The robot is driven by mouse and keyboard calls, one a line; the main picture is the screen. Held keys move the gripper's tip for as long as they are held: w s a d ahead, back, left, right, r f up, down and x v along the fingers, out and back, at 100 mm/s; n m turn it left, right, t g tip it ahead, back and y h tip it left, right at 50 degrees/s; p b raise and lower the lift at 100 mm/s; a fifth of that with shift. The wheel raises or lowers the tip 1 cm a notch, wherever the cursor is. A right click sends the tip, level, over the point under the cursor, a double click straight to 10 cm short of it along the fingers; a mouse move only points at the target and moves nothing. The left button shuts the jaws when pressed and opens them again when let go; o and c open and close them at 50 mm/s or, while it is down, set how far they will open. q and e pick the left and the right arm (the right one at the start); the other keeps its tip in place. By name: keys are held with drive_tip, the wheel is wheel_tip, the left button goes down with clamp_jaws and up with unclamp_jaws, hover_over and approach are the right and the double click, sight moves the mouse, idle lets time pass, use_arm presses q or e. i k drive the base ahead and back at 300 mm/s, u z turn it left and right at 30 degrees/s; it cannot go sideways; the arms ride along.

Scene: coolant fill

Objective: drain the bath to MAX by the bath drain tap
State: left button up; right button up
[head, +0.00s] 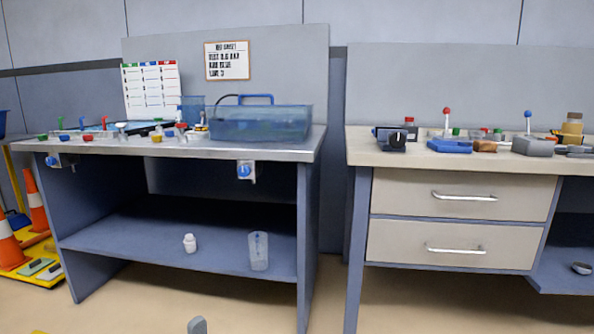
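The bath (262,124) is a blue see-through tank on the right part of the left bench, with liquid in it. Its level against any MAX mark is too small to read. A tap with a blue knob (245,171) sits under the bench's front edge, below the bath. A similar blue-knobbed tap (54,161) is at the bench's left end. I cannot read a label on either tap or tell whether they are open. Neither of my grippers can be made out.
A clear jug (258,251) and a small white bottle (190,243) stand on the lower shelf (150,240). A drawer bench (460,200) stands right. Orange cones (35,203) are at far left. A grey piece (198,325) at the bottom edge is unclear. The front floor looks mostly free.

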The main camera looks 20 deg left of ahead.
sight(244, 171)
drive_tip(key=z, duration=0.1)
drive_tip(key=i, duration=0.8)
drive_tip(key=u, duration=0.65)
drive_tip(key=i, duration=0.65)
drive_tip(key=u, duration=0.5)
